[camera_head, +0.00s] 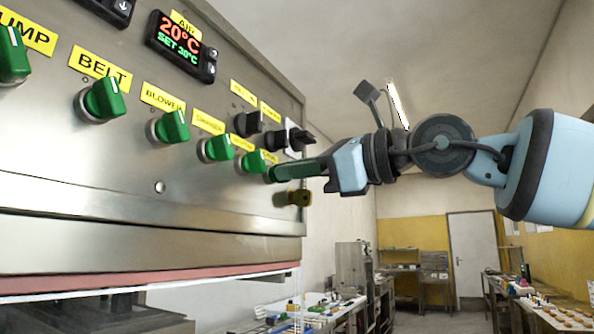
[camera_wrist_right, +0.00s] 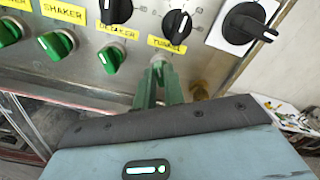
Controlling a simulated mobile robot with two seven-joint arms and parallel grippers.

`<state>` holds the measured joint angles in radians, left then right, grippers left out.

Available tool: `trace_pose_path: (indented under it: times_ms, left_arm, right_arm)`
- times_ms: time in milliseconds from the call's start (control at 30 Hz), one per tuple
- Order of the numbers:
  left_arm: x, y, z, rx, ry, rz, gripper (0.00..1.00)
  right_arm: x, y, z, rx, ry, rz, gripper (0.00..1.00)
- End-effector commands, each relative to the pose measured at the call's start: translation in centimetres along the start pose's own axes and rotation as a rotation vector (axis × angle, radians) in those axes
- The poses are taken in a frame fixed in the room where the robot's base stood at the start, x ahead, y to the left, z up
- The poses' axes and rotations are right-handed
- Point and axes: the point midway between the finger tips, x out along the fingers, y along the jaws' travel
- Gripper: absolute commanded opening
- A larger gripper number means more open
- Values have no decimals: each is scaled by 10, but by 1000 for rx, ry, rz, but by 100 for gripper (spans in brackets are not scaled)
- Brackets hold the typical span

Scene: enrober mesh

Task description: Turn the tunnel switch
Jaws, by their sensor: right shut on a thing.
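The tunnel switch is a green knob at the right end of the lower row on the steel panel (camera_head: 120,160). It is mostly hidden by my fingers in the head view; a little of it shows above the fingertips in the right wrist view (camera_wrist_right: 157,63), below the yellow TUNNEL label (camera_wrist_right: 166,44). My right gripper (camera_head: 278,173) reaches in from the right, its green fingers shut on this switch; the fingertips also show in the right wrist view (camera_wrist_right: 160,72). The exact turn of the knob is hard to tell. My left gripper is not in view.
A green knob (camera_head: 250,161) sits close to the left of my fingers. Black knobs (camera_wrist_right: 176,22) are above, with a large black rotary switch (camera_wrist_right: 240,22) at upper right. A brass-coloured fitting (camera_head: 293,198) is just below my fingers. Right of the panel is open room.

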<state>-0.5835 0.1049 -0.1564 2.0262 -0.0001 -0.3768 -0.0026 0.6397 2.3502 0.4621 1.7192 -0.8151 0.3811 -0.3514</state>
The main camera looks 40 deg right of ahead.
Motion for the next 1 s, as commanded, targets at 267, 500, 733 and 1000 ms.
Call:
trace_pose_path:
  times_ms: [267, 500, 733, 1000]
  left_arm:
    - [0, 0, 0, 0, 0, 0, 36]
    - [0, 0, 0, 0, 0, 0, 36]
    - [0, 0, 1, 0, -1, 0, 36]
    - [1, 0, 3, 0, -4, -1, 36]
  right_arm:
    - [0, 0, 0, -16, 0, 0, 0]
    - [0, 0, 0, -15, 0, 0, 15]
    - [0, 0, 0, -14, 0, 0, 33]
    - [-4, 0, 0, -12, -1, 0, 33]
